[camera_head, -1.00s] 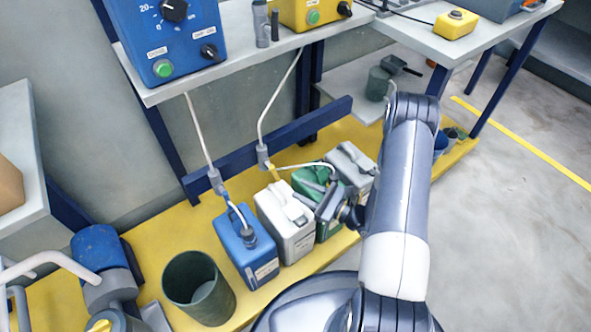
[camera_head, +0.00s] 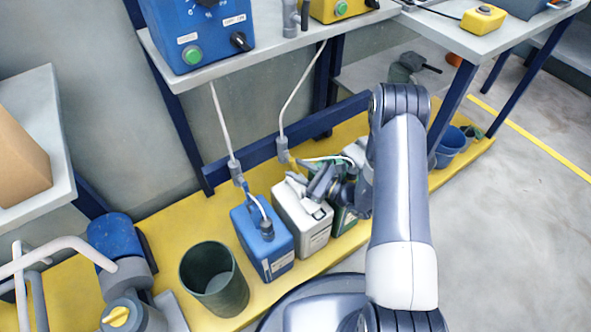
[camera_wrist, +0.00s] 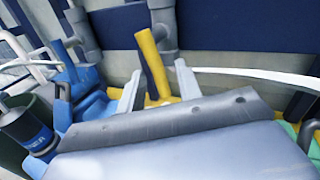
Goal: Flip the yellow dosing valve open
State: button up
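The yellow dosing valve shows as a yellow lever (camera_wrist: 152,62) in the wrist view, hanging slantwise below a grey pipe fitting (camera_wrist: 164,22). In the head view the yellow lever (camera_head: 292,161) is a small piece under the grey fitting above the white canister (camera_head: 301,222). My gripper (camera_wrist: 159,72) is open, with its two pale fingertips on either side of the lever in the wrist view. Whether either finger touches it I cannot tell. In the head view my gripper (camera_head: 312,180) is over the white canister, just right of the lever.
A blue canister (camera_head: 263,243) stands left of the white one, with a blue lever (camera_wrist: 66,62) above it. A dark green bucket (camera_head: 214,280) is farther left. A green canister (camera_head: 343,222) is partly hidden by my arm. Thin white hoses (camera_head: 226,127) run down from the shelf.

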jog(key=shift+w+a, duration=0.4)
jog(key=shift+a, duration=0.2)
jog(key=shift+c, duration=0.4)
grip_shut()
